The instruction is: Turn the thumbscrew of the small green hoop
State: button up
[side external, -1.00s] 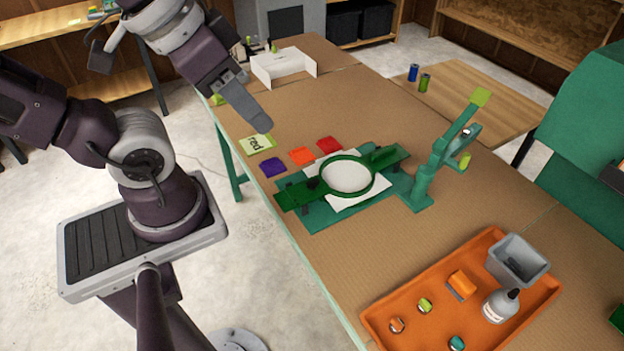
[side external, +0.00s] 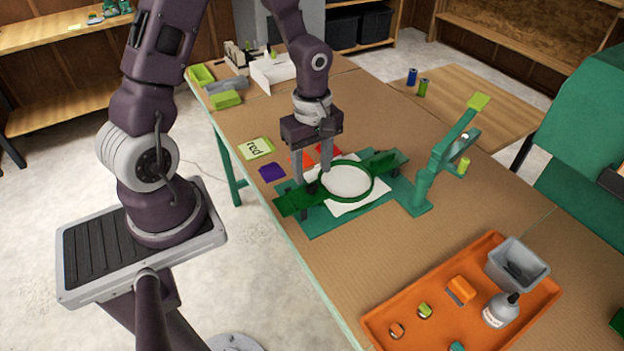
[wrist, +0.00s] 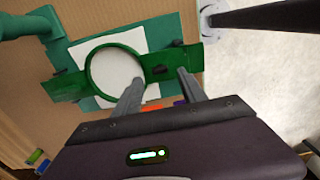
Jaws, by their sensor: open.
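The small green hoop (side external: 372,184) lies flat around white fabric on a green stand; it also shows in the wrist view (wrist: 88,72). A small dark knob (side external: 313,188), which looks like the thumbscrew, sits at the hoop's left side on a green bar (side external: 290,203). In the wrist view the knob (wrist: 158,70) shows at the hoop's right side. My gripper (side external: 312,181) points down over this side, open, with a finger on either side of the knob in the picture. In the wrist view the fingertips (wrist: 157,79) appear just short of the knob. I cannot tell whether they touch it.
A green upright stand (side external: 424,185) rises right of the hoop. An orange tray (side external: 408,303) with a bottle (side external: 500,310) and a grey bin (side external: 517,262) is at front right. Colored cards, including a purple one (side external: 272,172), lie behind left. Bare table lies between hoop and tray.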

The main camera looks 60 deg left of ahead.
aim_at(312, 186)
notch_tip(312, 186, down, 4)
jog(key=shift+f, duration=0.15)
grip_shut()
